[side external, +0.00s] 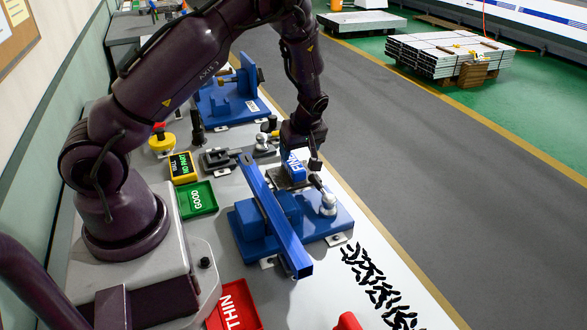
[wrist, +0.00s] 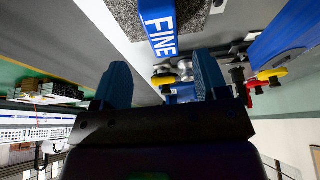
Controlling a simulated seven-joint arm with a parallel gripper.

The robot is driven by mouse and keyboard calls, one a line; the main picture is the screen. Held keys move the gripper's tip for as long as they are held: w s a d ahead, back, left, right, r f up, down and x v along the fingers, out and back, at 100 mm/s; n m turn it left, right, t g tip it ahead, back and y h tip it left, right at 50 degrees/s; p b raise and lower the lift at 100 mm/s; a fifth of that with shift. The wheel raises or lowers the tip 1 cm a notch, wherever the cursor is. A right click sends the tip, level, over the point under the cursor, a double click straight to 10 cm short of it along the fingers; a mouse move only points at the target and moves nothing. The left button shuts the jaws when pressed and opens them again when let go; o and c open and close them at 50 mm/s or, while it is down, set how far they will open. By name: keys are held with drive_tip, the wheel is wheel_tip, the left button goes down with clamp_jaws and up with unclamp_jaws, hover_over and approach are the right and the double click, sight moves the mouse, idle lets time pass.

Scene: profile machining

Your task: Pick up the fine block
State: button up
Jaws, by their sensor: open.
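The fine block (side external: 294,168) is blue with white FINE lettering. In the side view it sits by the far end of the blue fixture, partly hidden by my gripper (side external: 308,155), which is right over it. In the wrist view the fine block (wrist: 158,27) is at top centre, running out of the frame, against a speckled grey surface (wrist: 192,12). My gripper (wrist: 161,75) is open, with its two blue fingers spread and nothing between them. The block's near end lies ahead of the gap, apart from the fingers in the picture.
A long blue tube (side external: 275,218) lies across the blue fixture (side external: 330,215) beside the block. A green GOOD tray (side external: 198,200), a red THIN tray (side external: 236,306) and black scraps (side external: 375,285) are on the white table.

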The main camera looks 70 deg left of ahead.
sight(294, 162)
drive_tip(key=x, duration=0.6)
drive_tip(key=shift+s+f, duration=0.2)
drive_tip(key=shift+f, duration=0.15)
drive_tip(key=c, duration=1.1)
drive_tip(key=shift+r, duration=0.1)
